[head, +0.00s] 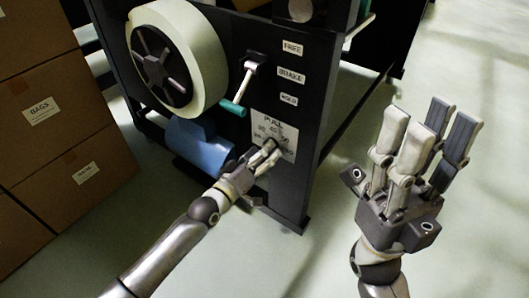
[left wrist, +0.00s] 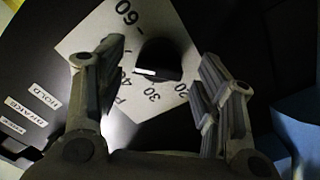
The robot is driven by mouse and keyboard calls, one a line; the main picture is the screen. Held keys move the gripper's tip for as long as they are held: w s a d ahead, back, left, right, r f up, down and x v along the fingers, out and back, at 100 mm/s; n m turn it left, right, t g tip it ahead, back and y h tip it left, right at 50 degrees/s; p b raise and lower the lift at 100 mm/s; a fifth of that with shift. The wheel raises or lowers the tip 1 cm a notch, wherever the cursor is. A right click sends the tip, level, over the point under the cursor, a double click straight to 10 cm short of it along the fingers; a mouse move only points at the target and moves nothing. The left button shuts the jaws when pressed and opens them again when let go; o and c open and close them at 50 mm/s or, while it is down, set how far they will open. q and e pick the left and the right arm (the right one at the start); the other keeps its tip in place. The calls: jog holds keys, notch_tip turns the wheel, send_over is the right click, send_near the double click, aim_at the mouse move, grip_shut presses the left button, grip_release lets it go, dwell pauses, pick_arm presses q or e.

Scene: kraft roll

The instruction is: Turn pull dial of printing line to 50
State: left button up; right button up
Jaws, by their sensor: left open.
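The pull dial is a black round knob (left wrist: 160,58) with a white mark, on a pale number plate (left wrist: 92,42) that also shows in the head view (head: 287,148). In the left wrist view the numbers 60, 40, 30 and 20 can be read around it. The white mark points left, close to 40; its exact reading I cannot tell. My left gripper (head: 267,154) is open at the plate, its fingers (left wrist: 165,80) on either side of the knob with gaps visible. In the head view it hides much of the dial. My right gripper (head: 427,130) is open and empty, off to the right.
A paper roll (head: 205,50) and a crank with a green handle (head: 233,107) sit above the dial. Labels FREE, BRAKE and HOLD (head: 289,99) run down the panel. A blue cylinder (head: 199,148) is left of the plate. Cardboard boxes (head: 55,110) stand at the left.

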pick_arm(q)
jog(key=v, duration=1.1)
